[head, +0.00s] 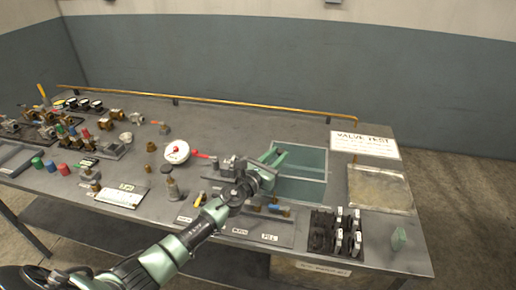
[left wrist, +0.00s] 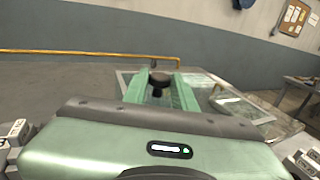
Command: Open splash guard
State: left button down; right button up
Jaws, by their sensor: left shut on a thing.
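The splash guard (head: 305,188) is a clear, greenish panel in a thin light frame, on the bench right of centre. It lies roughly flat as seen from here, and its near left part is hidden behind my gripper. My left gripper (head: 276,157) reaches over its left side. In the left wrist view, the two green fingers (left wrist: 160,92) are shut on a dark round knob (left wrist: 158,77), and the clear panel (left wrist: 212,90) shows beyond and to the right. Whether the knob is fixed to the guard cannot be seen. My right gripper is not in view.
A metal tray (head: 379,189) and a "VALVE TEST" sign (head: 364,145) are at the right. A black rack (head: 335,232) stands near the front edge. Valves and fittings crowd the left.

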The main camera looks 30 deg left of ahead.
pick_arm(q)
jog(key=shift+w+d, duration=0.15)
jog(key=shift+d, duration=0.45)
jog(key=shift+w+d, duration=0.15)
jog(key=shift+d, duration=0.4)
jog(key=c, duration=1.2)
grip_release()
jog(key=shift+o, duration=0.2)
jog(key=shift+s, duration=0.1)
jog(key=shift+s+a, duration=0.1)
jog(key=shift+s, duration=0.15)
jog(key=s+a+p, duration=0.1)
jog(key=s, duration=0.6)
